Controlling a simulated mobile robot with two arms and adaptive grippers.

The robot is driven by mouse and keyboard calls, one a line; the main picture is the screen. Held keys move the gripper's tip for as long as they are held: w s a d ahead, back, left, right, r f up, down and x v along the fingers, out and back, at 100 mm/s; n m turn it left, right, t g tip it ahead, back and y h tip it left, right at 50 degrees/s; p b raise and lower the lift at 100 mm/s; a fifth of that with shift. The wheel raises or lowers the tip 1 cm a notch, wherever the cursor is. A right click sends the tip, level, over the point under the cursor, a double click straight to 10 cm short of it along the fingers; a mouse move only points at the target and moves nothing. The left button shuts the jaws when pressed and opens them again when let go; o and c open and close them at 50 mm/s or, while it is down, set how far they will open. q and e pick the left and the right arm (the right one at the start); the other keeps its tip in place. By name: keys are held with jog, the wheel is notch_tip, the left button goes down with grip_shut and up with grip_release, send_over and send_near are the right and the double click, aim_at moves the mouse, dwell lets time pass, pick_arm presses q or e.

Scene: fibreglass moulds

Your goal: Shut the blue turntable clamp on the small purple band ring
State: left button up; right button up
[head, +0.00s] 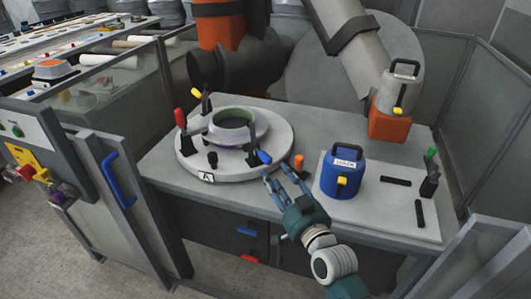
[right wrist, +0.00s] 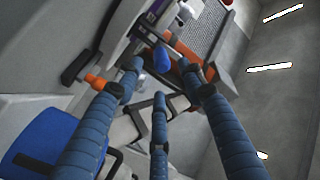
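The round grey turntable (head: 190,160) stands on the bench and carries a pale ring (head: 238,138) with a green inside, which I take to be the small purple band ring. The blue clamp (head: 264,157) is at the turntable's right front edge, its handle tilted; I cannot tell whether its arm touches the ring. My right gripper (head: 277,180) is just right of and in front of the blue handle, its fingers spread and holding nothing. In the right wrist view the blue handle tip (right wrist: 162,60) shows beyond and between the fingers. My left gripper is not in view.
Red (head: 180,117), yellow (head: 196,90) and black (head: 212,159) clamp parts stand around the ring. An orange peg (head: 299,162) is close to my right gripper.

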aim_at(269, 164)
jog(key=x, duration=0.9)
jog(key=shift+r, duration=0.1)
grip_shut()
